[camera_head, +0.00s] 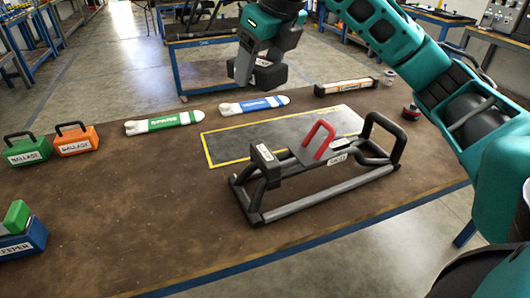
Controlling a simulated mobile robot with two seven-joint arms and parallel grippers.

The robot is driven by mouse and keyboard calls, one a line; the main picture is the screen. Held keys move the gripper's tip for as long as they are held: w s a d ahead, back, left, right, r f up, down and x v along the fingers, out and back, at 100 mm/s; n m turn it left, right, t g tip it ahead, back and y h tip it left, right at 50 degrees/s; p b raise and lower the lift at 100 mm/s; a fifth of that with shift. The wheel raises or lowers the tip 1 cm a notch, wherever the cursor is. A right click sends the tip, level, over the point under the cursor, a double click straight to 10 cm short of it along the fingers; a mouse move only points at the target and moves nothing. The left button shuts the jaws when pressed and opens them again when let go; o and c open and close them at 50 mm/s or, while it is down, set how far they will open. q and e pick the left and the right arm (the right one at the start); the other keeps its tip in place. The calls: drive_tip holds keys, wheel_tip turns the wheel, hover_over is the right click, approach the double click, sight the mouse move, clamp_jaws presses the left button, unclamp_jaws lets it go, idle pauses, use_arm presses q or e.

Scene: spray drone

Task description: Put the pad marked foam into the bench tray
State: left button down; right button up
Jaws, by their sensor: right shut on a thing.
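My right gripper (258,70) hangs at the top centre, above the far side of the brown bench (120,220). It is shut on a dark block (271,77). A small pale label shows by the jaws, too small to read, so I cannot tell whether this block is the foam pad. No other pad marked foam shows. No thing is clearly marked as the bench tray. A blue holder (25,242) with a green piece in it, its label ending in "EEPER", is cut off at the left edge. My left gripper is out of view.
A dark skid frame (320,200) with a red handle stands partly on a yellow-edged mat (225,139). Green (28,151) and orange (76,141) ballast blocks stand left. Green-banded (164,122) and blue-banded (255,105) white pieces lie behind.

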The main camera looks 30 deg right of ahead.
sight(265, 59)
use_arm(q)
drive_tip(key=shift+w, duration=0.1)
use_arm(e)
drive_tip(key=r+m, duration=0.1)
drive_tip(key=d+m+h, duration=0.1)
drive_tip(key=m, duration=0.1)
drive_tip(key=r+m, duration=0.1)
drive_tip(key=shift+d+r+m+h, duration=0.3)
